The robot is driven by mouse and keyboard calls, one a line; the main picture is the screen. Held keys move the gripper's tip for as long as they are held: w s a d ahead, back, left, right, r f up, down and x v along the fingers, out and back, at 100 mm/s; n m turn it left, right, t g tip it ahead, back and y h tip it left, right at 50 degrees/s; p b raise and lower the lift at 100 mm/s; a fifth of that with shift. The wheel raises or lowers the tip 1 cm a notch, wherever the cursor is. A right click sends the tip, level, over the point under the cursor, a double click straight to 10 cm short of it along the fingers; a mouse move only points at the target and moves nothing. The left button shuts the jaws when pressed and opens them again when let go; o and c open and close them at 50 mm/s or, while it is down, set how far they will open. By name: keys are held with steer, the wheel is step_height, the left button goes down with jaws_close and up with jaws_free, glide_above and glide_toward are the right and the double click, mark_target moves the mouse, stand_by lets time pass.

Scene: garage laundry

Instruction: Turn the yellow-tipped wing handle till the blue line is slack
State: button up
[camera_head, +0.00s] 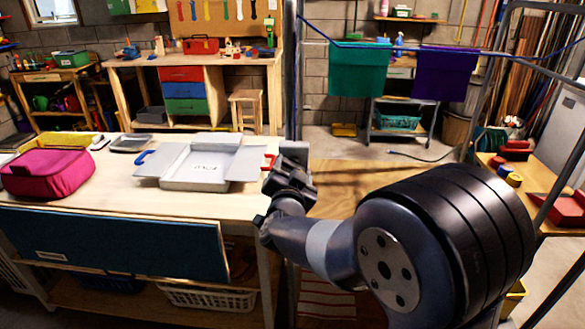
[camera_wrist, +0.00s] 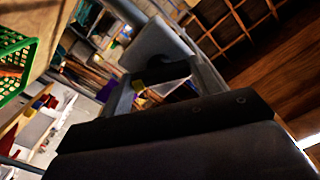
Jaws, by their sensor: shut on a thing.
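The blue line (camera_head: 405,46) runs across the back right in the head view, with a teal cloth (camera_head: 357,72) and a purple cloth (camera_head: 446,72) hanging on it. It dips from the post on the left and then runs nearly straight. My gripper (camera_head: 288,167) is at a grey fitting (camera_head: 294,151) on the post beside the workbench. In the wrist view a small yellow tip (camera_wrist: 138,86) shows by the jaws of my gripper (camera_wrist: 150,92), which are shut on the wing handle. The rest of the handle is hidden by the jaws, so its angle is unclear.
The workbench (camera_head: 115,190) on the left holds a pink bag (camera_head: 47,173) and an open grey box (camera_head: 200,165). A metal frame stands at the right, near a wooden shelf with red items (camera_head: 562,208). Open floor lies behind my arm.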

steer(key=shift+f, duration=0.1)
stand_by(0.3)
steer(key=o, duration=1)
steer(key=shift+s, duration=0.1)
steer(key=s, duration=0.5)
steer(key=s+b, duration=0.1)
steer(key=s, duration=0.4)
steer(key=shift+s+a, duration=0.2)
steer(key=shift+s, duration=0.15)
steer(key=shift+w, duration=0.1)
steer(key=w, duration=1)
steer(key=shift+w+d+p, duration=0.2)
steer(key=shift+w+p, duration=0.15)
steer(key=shift+s, duration=0.1)
